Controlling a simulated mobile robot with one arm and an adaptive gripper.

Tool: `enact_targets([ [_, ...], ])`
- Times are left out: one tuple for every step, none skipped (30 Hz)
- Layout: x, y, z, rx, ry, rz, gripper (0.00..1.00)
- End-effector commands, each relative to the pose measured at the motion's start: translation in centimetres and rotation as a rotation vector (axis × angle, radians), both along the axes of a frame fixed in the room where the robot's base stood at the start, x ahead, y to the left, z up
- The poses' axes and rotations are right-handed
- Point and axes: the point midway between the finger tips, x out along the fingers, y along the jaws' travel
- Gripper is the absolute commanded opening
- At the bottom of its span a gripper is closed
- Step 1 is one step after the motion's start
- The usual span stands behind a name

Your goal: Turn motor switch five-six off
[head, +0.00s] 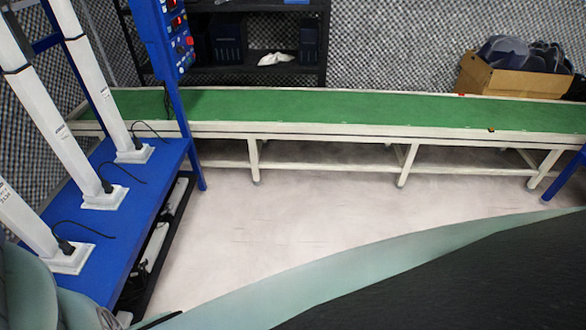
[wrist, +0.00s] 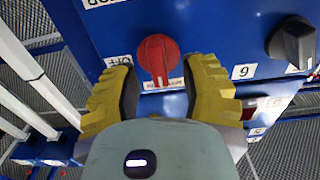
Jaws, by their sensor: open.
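In the wrist view a red rotary knob (wrist: 158,60) sits on a blue panel (wrist: 205,28). My gripper (wrist: 160,72) has its yellow fingers open, one on each side of the knob; I cannot tell whether they touch it. A small label (wrist: 118,60), which seems to read OFF, is left of the knob. A black knob (wrist: 292,43) is to the right, with a white number label (wrist: 243,72) between them that reads 6 or 9. In the head view the blue control panel (head: 160,38) with red displays and knobs stands at upper left; my gripper does not show there.
A blue bench (head: 110,235) with white columns (head: 60,130) stands at left in the head view. A long green conveyor (head: 330,108) runs across the back. The pale floor (head: 290,220) between is clear.

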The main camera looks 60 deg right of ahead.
Motion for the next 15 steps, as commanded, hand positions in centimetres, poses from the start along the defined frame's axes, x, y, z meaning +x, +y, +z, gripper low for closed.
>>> enact_targets([
  [0.31, 0.32, 0.04, 0.000, -0.002, 0.002, 0.44],
  [0.47, 0.40, 0.05, 0.001, -0.003, 0.003, 0.44],
  [0.64, 0.49, 0.05, 0.000, -0.002, 0.002, 0.44],
  [0.74, 0.53, 0.04, 0.000, -0.001, 0.002, 0.44],
  [0.81, 0.58, 0.04, 0.001, -0.001, 0.002, 0.44],
  [0.87, 0.61, 0.04, 0.001, -0.001, 0.002, 0.44],
  [0.89, 0.63, 0.03, 0.001, -0.001, 0.002, 0.44],
  [0.91, 0.64, 0.04, 0.000, 0.000, 0.002, 0.44],
  [0.92, 0.63, 0.04, 0.000, 0.000, 0.002, 0.44],
  [0.91, 0.64, 0.04, 0.000, 0.000, 0.002, 0.44],
  [0.90, 0.63, 0.04, 0.001, -0.001, 0.002, 0.44],
  [0.90, 0.63, 0.04, 0.001, -0.001, 0.002, 0.44],
  [0.90, 0.63, 0.04, 0.001, -0.001, 0.002, 0.44],
  [0.90, 0.63, 0.04, 0.001, -0.001, 0.002, 0.49],
  [0.89, 0.63, 0.04, 0.001, -0.001, 0.002, 0.45],
])
